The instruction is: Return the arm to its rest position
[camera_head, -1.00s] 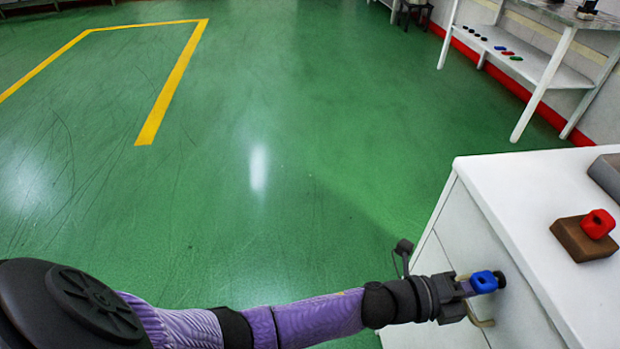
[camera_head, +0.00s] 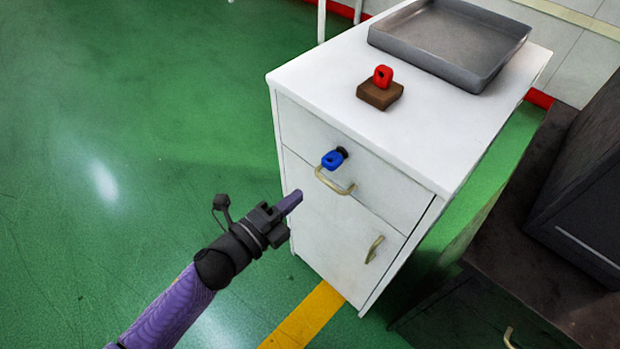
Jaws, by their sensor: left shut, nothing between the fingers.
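My left arm comes in from the lower left, and my left gripper (camera_head: 287,206) is shut and empty. It hangs in front of the white cabinet (camera_head: 325,235), below and to the left of the blue key (camera_head: 332,160). The blue key sits at the dark lock of the cabinet's top drawer, above the brass handle (camera_head: 335,182). A gap shows between the gripper and the key. My right gripper is not in the picture.
On the cabinet top are a red key-like piece (camera_head: 383,76) on a brown block (camera_head: 380,95) and an empty grey tray (camera_head: 450,45). Dark furniture (camera_head: 540,262) stands at the right. Green floor (camera_head: 130,120) is open at the left.

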